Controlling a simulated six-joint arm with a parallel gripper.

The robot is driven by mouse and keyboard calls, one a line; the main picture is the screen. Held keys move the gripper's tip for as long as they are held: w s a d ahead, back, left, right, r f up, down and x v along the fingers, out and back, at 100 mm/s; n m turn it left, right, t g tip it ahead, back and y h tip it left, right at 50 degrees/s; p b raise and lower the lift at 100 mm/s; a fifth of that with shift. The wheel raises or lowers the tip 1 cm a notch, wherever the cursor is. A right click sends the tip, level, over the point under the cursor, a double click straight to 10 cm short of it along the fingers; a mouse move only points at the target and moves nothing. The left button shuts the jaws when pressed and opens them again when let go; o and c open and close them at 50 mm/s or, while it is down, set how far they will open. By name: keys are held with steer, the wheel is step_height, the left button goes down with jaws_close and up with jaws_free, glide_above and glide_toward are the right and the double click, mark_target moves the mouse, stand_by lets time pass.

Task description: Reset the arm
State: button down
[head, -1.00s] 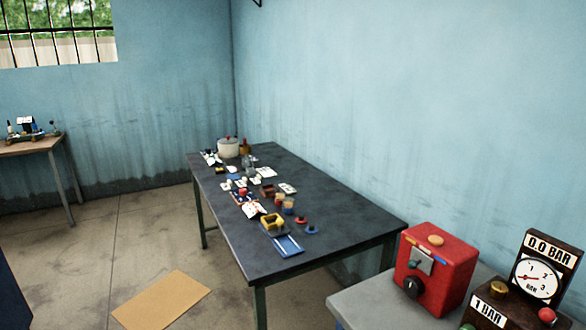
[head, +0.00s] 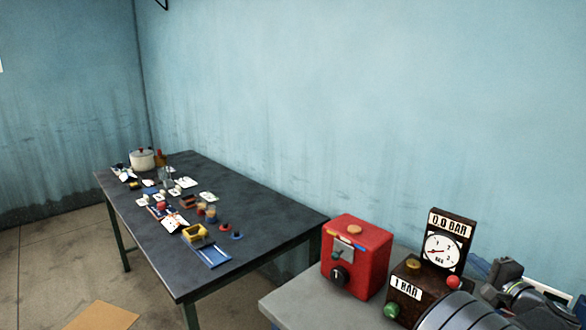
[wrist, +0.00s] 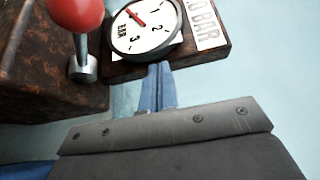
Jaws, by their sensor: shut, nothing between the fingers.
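My gripper (wrist: 159,70) shows in the wrist view with its blue fingers together and empty. It points toward the pressure gauge (wrist: 143,26), whose white dial and red needle stand just beyond the fingertips. A red ball knob on a metal stem (wrist: 82,62) is to the left of the fingers. I cannot tell whether the fingers touch the gauge board. In the head view my arm shows at the lower right, beside the gauge (head: 443,250), which is labelled 0.0 BAR. The gripper's fingertips are not clear there.
A dark table (head: 265,222) with several small items is further left.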

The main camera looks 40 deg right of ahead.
steer(key=shift+d+f+m+g, duration=0.1)
steer(key=shift+d+m+g, duration=0.2)
stand_by(0.4)
